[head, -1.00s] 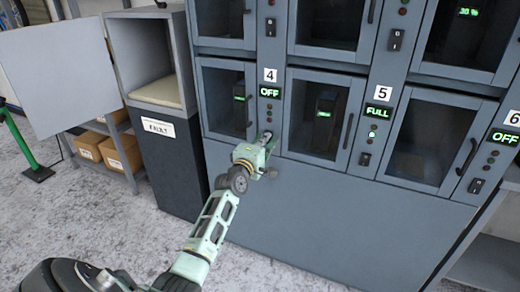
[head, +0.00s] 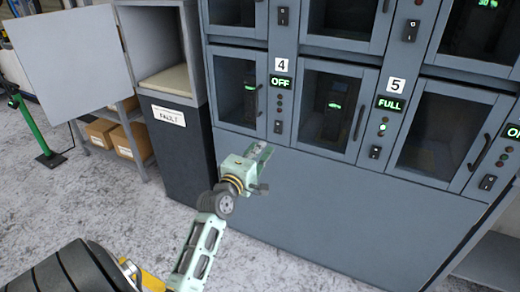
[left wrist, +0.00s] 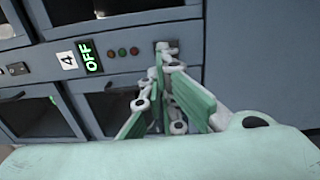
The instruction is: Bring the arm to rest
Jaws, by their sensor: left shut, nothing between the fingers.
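My left arm reaches in from the bottom of the head view. Its left gripper (head: 258,158) is in front of the lower panel of the grey locker cabinet (head: 330,205), below bay 4, and holds nothing. In the left wrist view the left gripper (left wrist: 160,100) shows its green fingers close together, with the bay 4 switch (left wrist: 166,47) just beyond them. The bay 4 display (head: 281,82) reads OFF in green; it also shows in the left wrist view (left wrist: 90,56). My right gripper is not in view.
Bay 5's display (head: 388,104) reads FULL. At left stand an open FAULT cabinet (head: 168,116) with its door (head: 70,70) swung wide, cardboard boxes (head: 128,140) on a low shelf and a green post (head: 35,130). The floor (head: 90,205) is clear.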

